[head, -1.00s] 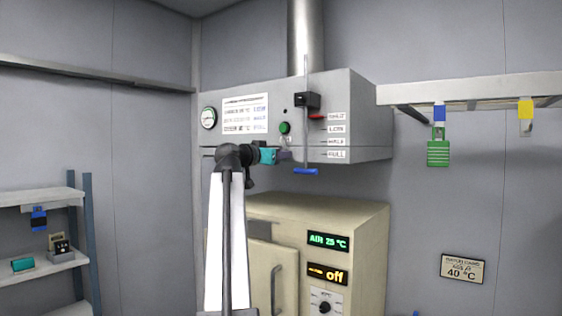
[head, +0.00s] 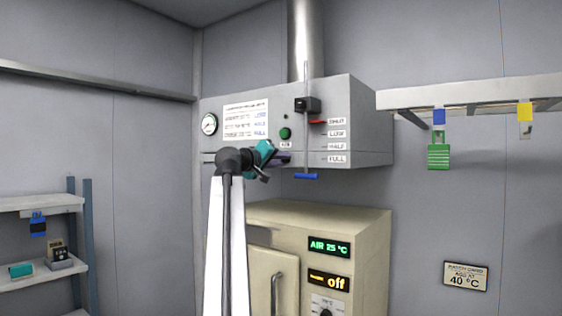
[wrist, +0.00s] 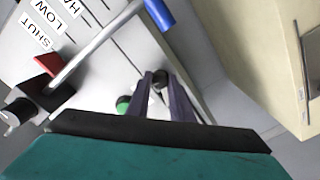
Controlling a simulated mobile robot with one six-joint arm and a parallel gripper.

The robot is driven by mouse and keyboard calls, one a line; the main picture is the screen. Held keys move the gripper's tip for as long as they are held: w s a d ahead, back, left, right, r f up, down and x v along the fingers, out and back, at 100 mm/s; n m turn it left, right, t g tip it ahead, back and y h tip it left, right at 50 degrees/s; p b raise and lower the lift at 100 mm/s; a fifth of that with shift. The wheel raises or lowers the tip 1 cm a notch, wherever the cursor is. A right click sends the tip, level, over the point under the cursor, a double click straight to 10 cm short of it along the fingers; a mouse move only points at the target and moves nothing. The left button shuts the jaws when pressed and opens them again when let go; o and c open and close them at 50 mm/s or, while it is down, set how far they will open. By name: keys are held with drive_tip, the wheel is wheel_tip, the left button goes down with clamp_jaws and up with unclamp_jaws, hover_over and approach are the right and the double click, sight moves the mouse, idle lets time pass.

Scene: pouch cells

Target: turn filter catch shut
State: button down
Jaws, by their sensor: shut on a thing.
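The grey filter hood (head: 365,120) is on the wall above the cream oven. My gripper (head: 284,159) reaches to the lower front of the hood, below the green button (head: 285,133). In the wrist view its two purple fingers (wrist: 159,80) are closed around a small dark knob (wrist: 158,86), which looks like the filter catch. The fingers hide part of the catch, and its turned position cannot be read. In the head view my gripper hides the catch.
Right of my gripper hangs a damper rod (head: 306,140) with a blue handle (head: 305,176); its red pointer (head: 318,122) is at SHUT. The cream oven (head: 350,220) stands below. A shelf (head: 470,92) with a green padlock (head: 438,156) is at right.

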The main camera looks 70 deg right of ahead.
drive_tip(key=shift+r+n+p, duration=0.15)
drive_tip(key=shift+n+p, duration=0.15)
drive_tip(key=shift+n, duration=1.4)
drive_tip(key=c, duration=1.6)
unclamp_jaws()
drive_tip(key=shift+o, duration=0.2)
drive_tip(key=shift+w, duration=0.1)
drive_tip(key=b+v, duration=0.4)
drive_tip(key=v, duration=0.9)
drive_tip(key=shift+a, duration=0.4)
